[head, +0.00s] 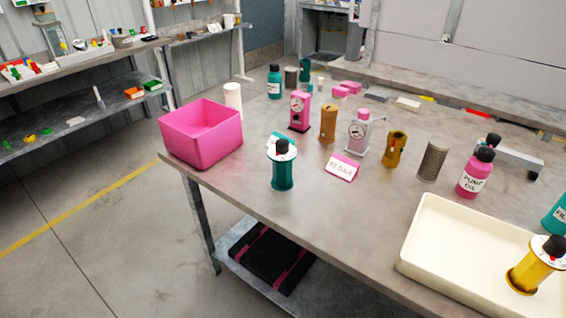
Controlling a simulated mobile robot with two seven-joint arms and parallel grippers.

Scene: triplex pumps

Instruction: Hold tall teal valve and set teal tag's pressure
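A tall teal valve (282,172) stands upright on the metal table, near its front-left edge. It has a black knob on top and a white dial with a small red mark just under the knob. A white tag with a teal border (274,138) stands right behind the valve, which hides most of it, so its pressure cannot be read. A pink-bordered tag (342,168) stands to the right; its writing is too small to read surely. Neither of my grippers is in view.
A pink bin (201,133) stands at the table's left corner. A cream tray (440,246) at front right holds a yellow valve (534,265). Pink (299,110) and grey (359,132) gauge pumps, brown cylinders and a pink oil bottle (475,174) stand behind. The table's front middle is clear.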

